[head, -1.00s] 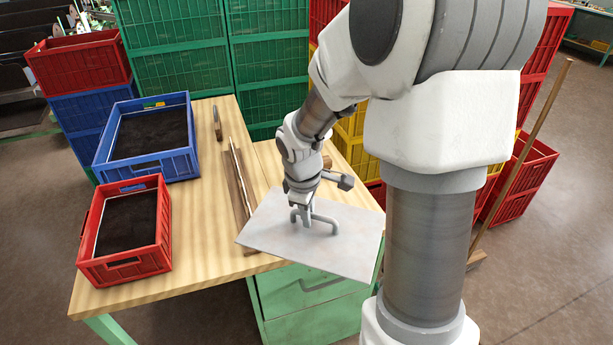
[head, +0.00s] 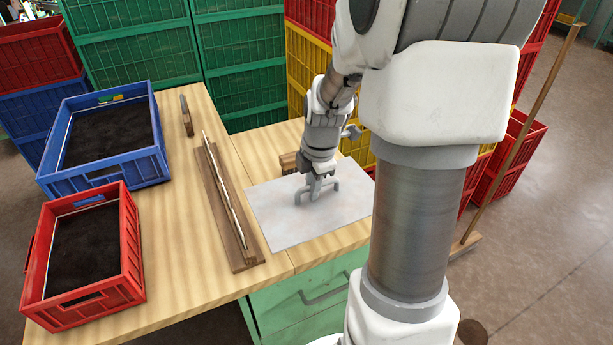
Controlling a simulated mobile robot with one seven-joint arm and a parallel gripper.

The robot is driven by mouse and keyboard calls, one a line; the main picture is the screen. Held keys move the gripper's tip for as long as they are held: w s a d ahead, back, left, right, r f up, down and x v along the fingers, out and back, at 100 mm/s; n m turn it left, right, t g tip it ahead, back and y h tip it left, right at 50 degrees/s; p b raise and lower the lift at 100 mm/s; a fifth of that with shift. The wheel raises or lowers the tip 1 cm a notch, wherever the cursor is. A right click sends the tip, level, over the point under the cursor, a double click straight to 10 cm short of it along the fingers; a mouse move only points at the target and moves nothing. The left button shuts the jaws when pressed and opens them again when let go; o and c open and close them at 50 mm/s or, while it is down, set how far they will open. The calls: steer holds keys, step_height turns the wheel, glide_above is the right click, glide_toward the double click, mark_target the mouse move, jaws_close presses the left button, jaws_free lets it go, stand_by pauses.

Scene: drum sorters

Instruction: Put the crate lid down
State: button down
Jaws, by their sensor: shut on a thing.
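The crate lid (head: 285,224) is a flat grey-white sheet with a raised grey handle in its middle. It lies level at the right part of the wooden table, on or just above the surface; I cannot tell whether it touches. My gripper (head: 312,196) points down and is shut on the lid's handle. The lid's right edge is partly hidden behind my arm.
A blue crate (head: 48,178) and a red crate (head: 137,262), both with dark contents, stand on the table (head: 190,262) at left. A wooden strip piece (head: 226,205) lies just left of the lid. Stacked green crates (head: 150,70) stand behind.

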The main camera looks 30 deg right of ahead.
steer(key=w+d+f, duration=0.6)
steer(key=w+d, duration=0.1)
steer(key=shift+w+d+f+b, duration=0.3)
steer(key=shift+f, duration=2)
steer(key=shift+f+b, duration=0.1)
steer(key=shift+b, duration=0.2)
steer(key=shift+f, duration=0.15)
steer(key=c, duration=0.9)
jaws_free()
steer(key=shift+o, duration=0.2)
steer(key=shift+r, duration=0.2)
steer(key=r, duration=0.3)
steer(key=s+r+p, duration=0.1)
steer(key=r, duration=0.3)
steer(key=s+r, duration=0.1)
steer(key=r, duration=0.3)
steer(key=shift+s+r, duration=0.1)
steer(key=shift+r, duration=0.35)
